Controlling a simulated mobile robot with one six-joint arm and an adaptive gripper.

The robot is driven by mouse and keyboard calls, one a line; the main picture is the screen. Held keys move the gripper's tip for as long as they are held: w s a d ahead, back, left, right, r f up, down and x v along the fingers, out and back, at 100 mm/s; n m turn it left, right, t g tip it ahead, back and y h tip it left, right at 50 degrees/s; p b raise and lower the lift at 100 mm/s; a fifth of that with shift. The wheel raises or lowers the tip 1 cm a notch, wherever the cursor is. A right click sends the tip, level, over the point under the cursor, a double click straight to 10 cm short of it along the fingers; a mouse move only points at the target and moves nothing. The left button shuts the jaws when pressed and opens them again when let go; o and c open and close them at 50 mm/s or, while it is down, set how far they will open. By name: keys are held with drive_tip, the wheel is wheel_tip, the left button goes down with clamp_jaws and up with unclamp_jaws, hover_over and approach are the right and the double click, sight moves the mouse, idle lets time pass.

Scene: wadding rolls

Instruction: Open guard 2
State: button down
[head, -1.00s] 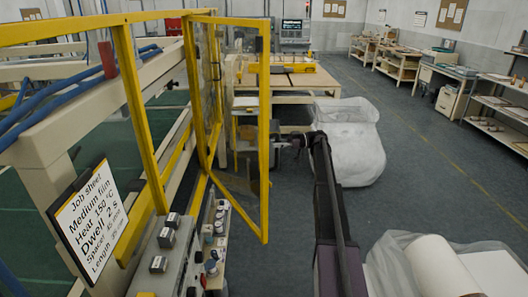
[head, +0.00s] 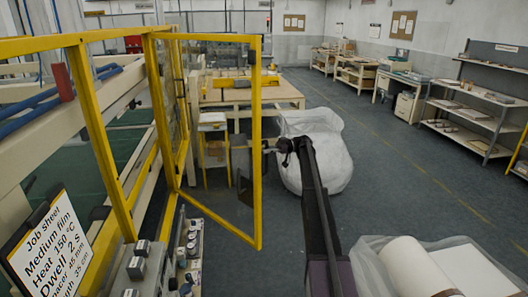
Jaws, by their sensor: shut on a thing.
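A guard door (head: 257,190) with a yellow frame and a clear pane stands swung out from the machine on the left, over the aisle. I see no number on it, so I cannot tell from a label that it is guard 2. My gripper (head: 270,149) is at the door's free right edge, about halfway up. It is shut on what appears to be the door's handle; the handle is small and mostly hidden by the gripper. My dark arm reaches up to it from the lower right.
A job sheet (head: 48,245) hangs at the lower left. A control panel with buttons (head: 137,267) and a shelf of small jars lie below the door. Another white roll (head: 415,268) is at lower right.

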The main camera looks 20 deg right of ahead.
drive_tip(key=c, duration=0.6)
unclamp_jaws()
drive_tip(key=shift+s+d, duration=0.1)
drive_tip(key=shift+s, duration=0.05)
